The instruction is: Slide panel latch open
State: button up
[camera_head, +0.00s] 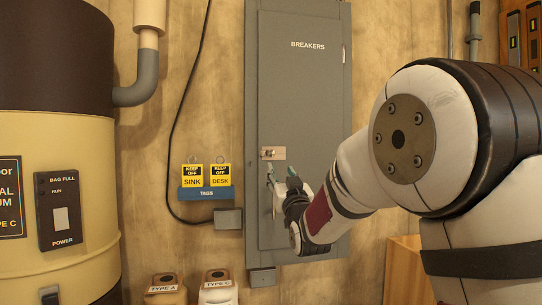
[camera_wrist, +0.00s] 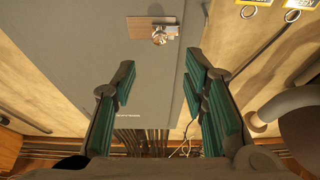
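The grey breaker panel (camera_head: 303,90) is on the wall, its door lettered "BREAKERS" and shut. Its latch (camera_head: 271,153) is a small metal plate with a knob, low on the door's left edge. The latch also shows at the top of the wrist view (camera_wrist: 152,28), plate and round knob in clear sight. My gripper (camera_head: 281,172) is just below the latch in the head view. In the wrist view my gripper (camera_wrist: 161,72) is open, its teal-padded fingers wide apart with nothing between them. The latch lies beyond the fingertips, and no contact shows.
Two yellow "KEEP OFF" tags (camera_head: 206,174) hang over a blue holder (camera_head: 207,193) left of the panel. A grey box (camera_head: 228,219) with a black cable is below them. A large tan and black vacuum drum (camera_head: 60,170) fills the left. A wooden box (camera_head: 402,270) stands lower right.

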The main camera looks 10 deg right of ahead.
aim_at(272, 154)
jog(key=p+x, duration=0.1)
jog(key=x, duration=1)
jog(key=shift+w, duration=0.25)
jog(key=shift+c, duration=0.6)
grip_shut()
